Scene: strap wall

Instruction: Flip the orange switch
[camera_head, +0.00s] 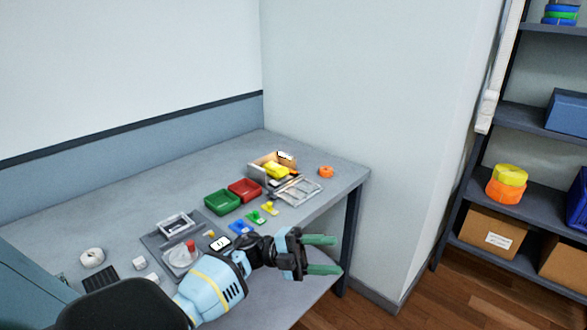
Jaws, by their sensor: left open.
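I cannot make out an orange switch for certain in the head view. A small dark-and-white piece (220,242) lies beside my left forearm, but it is too small to tell what it is. My left gripper (322,254) has two green fingers, spread apart with nothing between them. It reaches to the right, in front of the table's front edge in the picture. My left arm covers part of the table's front. My right gripper is out of view.
The grey table (330,185) holds a green bin (222,202), a red bin (245,189), an open box (262,165), an orange roll (326,172) and a white roll (92,258). A dark shelf (520,197) with boxes stands at right. Open wood floor (450,300) lies between.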

